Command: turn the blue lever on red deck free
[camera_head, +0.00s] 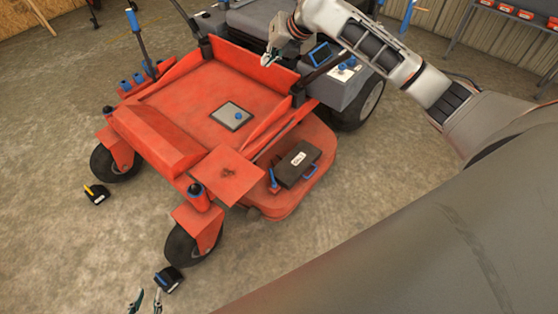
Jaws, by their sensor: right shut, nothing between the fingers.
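A red mower (185,108) fills the middle of the camera_head view. A small upright blue lever (272,178) stands on its red side deck (262,205), just left of a black box (297,164) with a white label. My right gripper (268,57) is shut and empty above the back of the mower's red floor, well away from this lever. My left gripper (147,297) is at the bottom edge, low over the ground; its two fingertips are apart with nothing between them. Most of the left gripper is cut off by the frame.
A taller blue-gripped lever (133,21) rises at the mower's left. Black blocks (97,193) and (168,279) lie on the ground by the front wheels. Open ground lies left.

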